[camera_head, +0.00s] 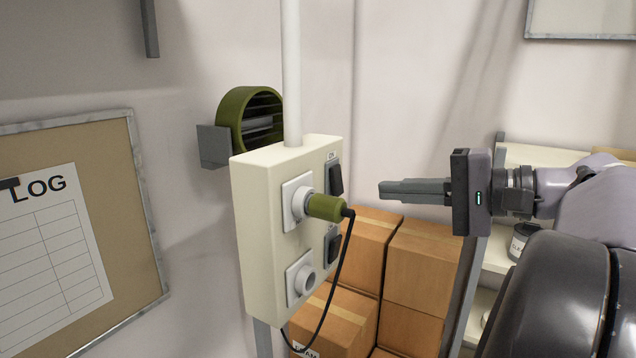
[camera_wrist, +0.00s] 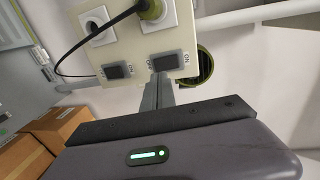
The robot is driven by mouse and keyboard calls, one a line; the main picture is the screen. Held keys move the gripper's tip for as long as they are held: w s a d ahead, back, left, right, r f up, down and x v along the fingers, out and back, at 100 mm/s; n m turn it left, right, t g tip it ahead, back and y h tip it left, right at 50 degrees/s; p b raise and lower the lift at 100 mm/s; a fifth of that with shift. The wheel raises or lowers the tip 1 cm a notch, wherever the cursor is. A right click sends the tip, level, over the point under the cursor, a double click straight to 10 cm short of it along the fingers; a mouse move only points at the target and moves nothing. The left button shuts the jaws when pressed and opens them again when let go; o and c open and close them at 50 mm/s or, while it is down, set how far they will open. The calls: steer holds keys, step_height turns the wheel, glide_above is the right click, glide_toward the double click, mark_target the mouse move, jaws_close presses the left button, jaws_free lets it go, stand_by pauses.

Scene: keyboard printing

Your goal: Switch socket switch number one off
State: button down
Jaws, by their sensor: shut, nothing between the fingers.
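A cream socket box (camera_head: 262,240) hangs on a white pipe. A green plug (camera_head: 326,207) sits in its upper socket; the lower socket (camera_head: 300,279) is empty. Two dark rocker switches are on the box's right side: the upper switch (camera_head: 335,177) and the lower switch (camera_head: 333,245). In the wrist view the upper switch (camera_wrist: 166,62) is straight ahead of the fingertips and the lower switch (camera_wrist: 117,71) is to the left. No switch number is readable. My gripper (camera_head: 382,190) is shut and empty, pointing at the upper switch, with a gap in the head view.
A black cable (camera_head: 345,255) hangs from the plug in front of the box. Stacked cardboard boxes (camera_head: 415,265) stand below and behind. A green round vent (camera_head: 250,120) and a log board (camera_head: 120,220) are on the wall. Shelves (camera_head: 485,255) are at right.

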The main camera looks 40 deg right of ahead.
mark_target(340, 189)
steer(key=p+x, duration=0.1)
steer(key=x, duration=0.5)
steer(key=shift+w+a+p, duration=0.15)
steer(key=shift+w+p, duration=0.15)
steer(key=shift+p, duration=0.05)
steer(key=shift+f, duration=0.1)
